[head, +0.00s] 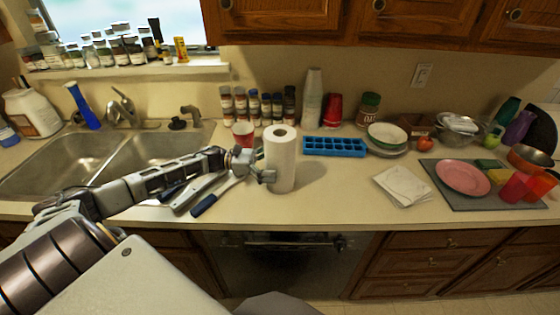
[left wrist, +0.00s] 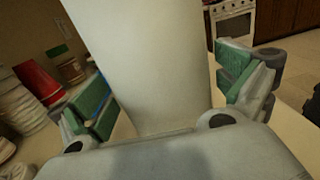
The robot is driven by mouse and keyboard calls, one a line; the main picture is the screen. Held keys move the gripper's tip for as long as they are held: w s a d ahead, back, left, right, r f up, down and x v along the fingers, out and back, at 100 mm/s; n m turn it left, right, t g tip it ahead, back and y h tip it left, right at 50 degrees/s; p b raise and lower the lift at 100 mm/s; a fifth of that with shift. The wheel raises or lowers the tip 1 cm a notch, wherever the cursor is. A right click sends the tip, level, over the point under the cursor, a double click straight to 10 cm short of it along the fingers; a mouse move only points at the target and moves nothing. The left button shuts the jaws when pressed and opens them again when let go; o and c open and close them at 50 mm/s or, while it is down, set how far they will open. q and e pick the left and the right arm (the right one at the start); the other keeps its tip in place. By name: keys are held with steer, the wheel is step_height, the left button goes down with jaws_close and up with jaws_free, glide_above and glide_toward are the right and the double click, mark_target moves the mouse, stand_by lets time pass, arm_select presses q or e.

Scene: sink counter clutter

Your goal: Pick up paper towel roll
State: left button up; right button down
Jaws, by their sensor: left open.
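The white paper towel roll (head: 281,160) stands upright on the counter, right of the sink in the head view. My left gripper (head: 262,166) is at the left side of the roll, low on it. In the left wrist view the roll (left wrist: 155,60) fills the middle, between the two green-padded fingers of my left gripper (left wrist: 165,105). The fingers are apart, with a gap showing beside the roll on the left; contact on the right is hard to tell. My right gripper is not in view.
A red cup (head: 243,133) stands just behind my left gripper. A blue ice tray (head: 334,147) lies right of the roll. A blue-handled tool (head: 205,204) lies near the front edge. Napkins (head: 402,186) lie further right, with clear counter before them.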

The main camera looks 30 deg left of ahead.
arm_select(q)
steer(key=shift+x, duration=0.85)
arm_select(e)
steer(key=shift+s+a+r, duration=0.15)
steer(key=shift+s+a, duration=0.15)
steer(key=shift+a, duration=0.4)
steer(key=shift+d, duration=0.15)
